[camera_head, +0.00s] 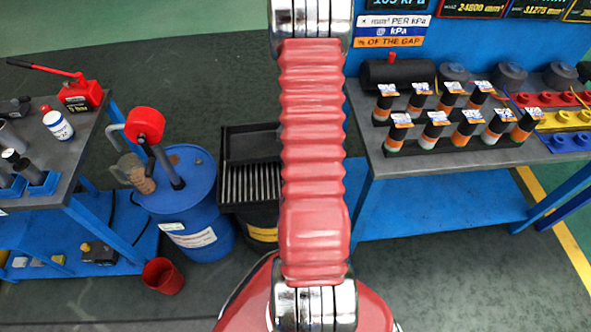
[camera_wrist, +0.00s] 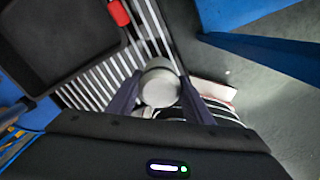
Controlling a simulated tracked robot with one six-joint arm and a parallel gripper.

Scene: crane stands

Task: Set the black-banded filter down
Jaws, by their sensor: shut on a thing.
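My gripper (camera_wrist: 157,98) shows in the wrist view with its two dark fingers closed on the sides of a round, grey-white cylinder, which I take to be the filter (camera_wrist: 160,82). I see mostly its round end, and any black band is hidden. The filter is in front of the slatted grate (camera_wrist: 88,88) in this view; I cannot tell whether it touches the grate. In the head view my red arm covers the middle, and neither gripper nor filter shows. The grate (camera_head: 250,183) there sits on a dark drum, partly behind my arm.
A blue drum (camera_head: 190,190) with a red-topped pump (camera_head: 146,123) stands left of the grate. A red bucket (camera_head: 162,277) is on the floor. A workbench (camera_head: 385,167) with banded cylinders is at right. In the wrist view, a black tray (camera_wrist: 62,40) lies beside the grate.

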